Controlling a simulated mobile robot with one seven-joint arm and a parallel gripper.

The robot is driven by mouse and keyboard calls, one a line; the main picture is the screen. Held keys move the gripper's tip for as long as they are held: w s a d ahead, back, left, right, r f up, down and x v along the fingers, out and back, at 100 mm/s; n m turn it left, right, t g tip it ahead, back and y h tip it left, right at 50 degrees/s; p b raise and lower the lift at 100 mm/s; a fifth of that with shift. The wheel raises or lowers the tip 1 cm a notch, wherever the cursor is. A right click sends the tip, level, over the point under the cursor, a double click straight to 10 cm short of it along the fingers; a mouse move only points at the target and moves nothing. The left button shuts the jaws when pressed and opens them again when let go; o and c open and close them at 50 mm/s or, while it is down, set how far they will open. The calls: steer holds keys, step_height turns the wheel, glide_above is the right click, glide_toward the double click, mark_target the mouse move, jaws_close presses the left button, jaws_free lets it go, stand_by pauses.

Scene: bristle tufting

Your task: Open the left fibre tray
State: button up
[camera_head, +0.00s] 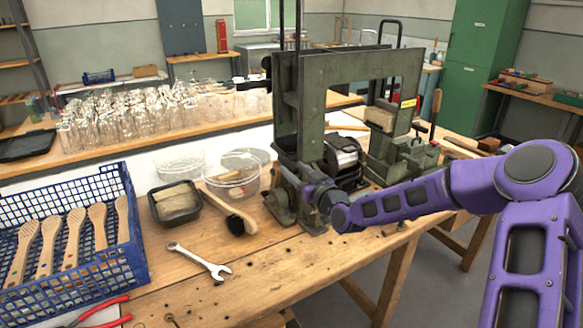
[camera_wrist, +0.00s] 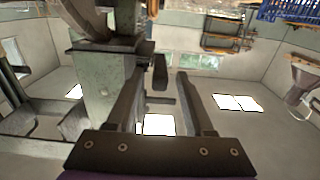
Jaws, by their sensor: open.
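The green cast machine (camera_head: 345,75) stands on the bench. It also fills the left of the wrist view (camera_wrist: 98,85). I cannot single out a left fibre tray for sure. A black tray (camera_head: 180,218) with a tan fibre-like block in it sits left of the machine. My gripper (camera_head: 322,197) is at the machine's lower left side, its fingertips hard to make out there. In the wrist view my gripper (camera_wrist: 157,88) is open, fingers apart. A small dark handle-like part (camera_wrist: 160,72) shows between the fingertips; contact cannot be told.
A blue basket (camera_head: 137,225) of wooden brush bodies stands at the left. Clear round tubs (camera_head: 232,185), a dark-bristled brush (camera_head: 238,223) and a wrench (camera_head: 200,260) lie between it and the machine.

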steer(key=shift+x, duration=1.15)
jaws_close()
stand_by(0.6)
